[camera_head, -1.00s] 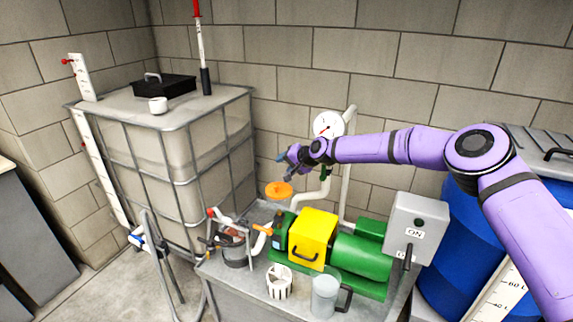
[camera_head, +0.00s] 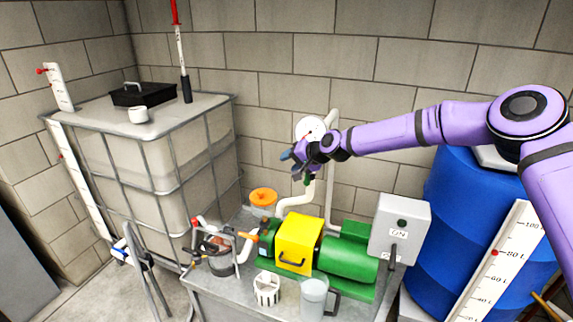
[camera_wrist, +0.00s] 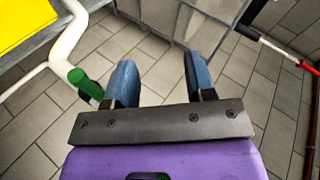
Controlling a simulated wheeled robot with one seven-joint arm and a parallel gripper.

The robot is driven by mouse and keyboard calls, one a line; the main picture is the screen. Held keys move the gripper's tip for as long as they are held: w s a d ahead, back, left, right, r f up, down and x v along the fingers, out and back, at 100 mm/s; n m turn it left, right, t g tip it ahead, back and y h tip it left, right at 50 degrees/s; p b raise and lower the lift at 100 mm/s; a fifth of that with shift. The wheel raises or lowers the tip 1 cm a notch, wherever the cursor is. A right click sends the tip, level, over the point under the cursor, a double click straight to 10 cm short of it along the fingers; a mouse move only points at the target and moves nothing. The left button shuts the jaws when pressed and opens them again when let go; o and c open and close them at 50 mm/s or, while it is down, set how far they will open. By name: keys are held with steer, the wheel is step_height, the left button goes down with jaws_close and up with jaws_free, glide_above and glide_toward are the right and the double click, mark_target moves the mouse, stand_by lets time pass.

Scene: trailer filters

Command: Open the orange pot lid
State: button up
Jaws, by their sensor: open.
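An orange round lid-like piece (camera_head: 263,197) with a small knob shows in the head view, left of the pipe and behind the green pump. A dark pot (camera_head: 218,262) in a metal frame stands in front and to the left of it, with an orange handle (camera_head: 247,236) beside it. I cannot tell whether the orange piece rests on a pot. My gripper (camera_head: 291,162) is open and empty, up and to the right of the orange piece and apart from it. In the wrist view, its blue fingers (camera_wrist: 160,78) are spread over the tiled floor; no orange piece shows there.
The pump's yellow cover (camera_head: 298,243) and a white pipe (camera_head: 298,200) are below my gripper. A gauge (camera_head: 309,127) is close behind it. A caged tank (camera_head: 150,170) stands left. A white basket (camera_head: 267,289) and clear jug (camera_head: 314,298) stand at the bench front.

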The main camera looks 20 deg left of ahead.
steer(key=s+d+r+n+t+h, duration=0.1)
steer(key=s+d+r+h, duration=0.2)
steer(key=s+d+r, duration=0.6)
steer(key=s+d+r+n+h, duration=0.1)
steer(key=s+d+r+h, duration=0.2)
steer(key=d+r, duration=0.7)
steer(key=s+d+r+t+h, duration=0.1)
steer(key=s+d+r+h, duration=0.35)
steer(key=d, duration=1.05)
steer(key=s+d+r+m, duration=0.1)
steer(key=s+d, duration=0.8)
steer(key=s, duration=0.5)
steer(key=s+d+r+m, duration=0.1)
steer(key=s+d+m, duration=0.1)
steer(key=s+d, duration=0.7)
steer(key=s, duration=0.6)
steer(key=shift+d+r, duration=0.2)
steer(key=shift+d, duration=0.1)
